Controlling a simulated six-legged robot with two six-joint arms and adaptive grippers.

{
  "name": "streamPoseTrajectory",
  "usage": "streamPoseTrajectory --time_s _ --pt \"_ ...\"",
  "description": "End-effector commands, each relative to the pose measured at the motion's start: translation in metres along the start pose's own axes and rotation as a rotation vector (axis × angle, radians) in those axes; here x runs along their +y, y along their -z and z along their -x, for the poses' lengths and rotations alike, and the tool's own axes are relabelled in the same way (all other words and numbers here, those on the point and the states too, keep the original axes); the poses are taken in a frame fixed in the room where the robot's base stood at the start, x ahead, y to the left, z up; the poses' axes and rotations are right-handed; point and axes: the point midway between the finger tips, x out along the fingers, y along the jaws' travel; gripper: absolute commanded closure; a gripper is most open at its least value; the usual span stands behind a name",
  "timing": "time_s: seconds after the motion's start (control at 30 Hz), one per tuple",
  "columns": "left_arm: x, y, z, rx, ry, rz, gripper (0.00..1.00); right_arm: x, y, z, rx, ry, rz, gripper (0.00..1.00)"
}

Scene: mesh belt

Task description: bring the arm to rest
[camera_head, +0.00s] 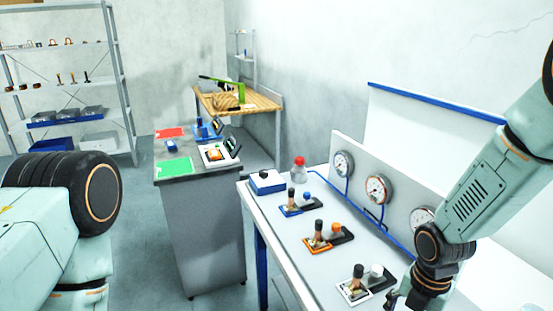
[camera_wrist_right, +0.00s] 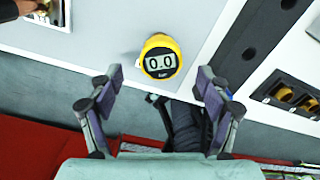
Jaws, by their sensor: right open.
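My right arm (camera_head: 485,190) comes in from the right in the head view and bends down over the near right end of the white bench. Its gripper is mostly cut off by the bottom edge there. In the right wrist view my right gripper (camera_wrist_right: 154,82) is open, with its two fingers wide apart and nothing between the tips. A yellow round gauge (camera_wrist_right: 161,61) reading 0.0 lies on the light surface just beyond the fingertips. My left arm (camera_head: 50,220) shows at the left of the head view; its gripper is out of view.
The white bench (camera_head: 285,226) carries several valve blocks with levers, a blue-and-white box (camera_head: 267,182) and a red-capped bottle (camera_head: 299,170). Dial gauges (camera_head: 377,189) stand on a panel behind. A grey cabinet (camera_head: 203,240) stands left of the bench, with floor between them.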

Motion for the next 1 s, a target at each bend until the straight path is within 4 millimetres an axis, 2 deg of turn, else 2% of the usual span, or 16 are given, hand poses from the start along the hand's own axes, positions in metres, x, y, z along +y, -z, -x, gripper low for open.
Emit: streamPoseTrajectory --time_s 0.2,0.57,1.0 --pt "0.0 0.0 0.0 0.0 0.0 0.0 0.6 0.001 0.0 0.038 -0.002 -0.003 0.0 0.22" --pt "0.0 0.0 0.0 0.0 0.0 0.0 0.6 0.0 0.0 0.08 0.0 -0.001 0.0 0.22" --pt "0.0 0.0 0.0 0.0 0.0 0.0 0.6 -0.001 0.001 0.014 0.002 0.004 0.0 0.22"
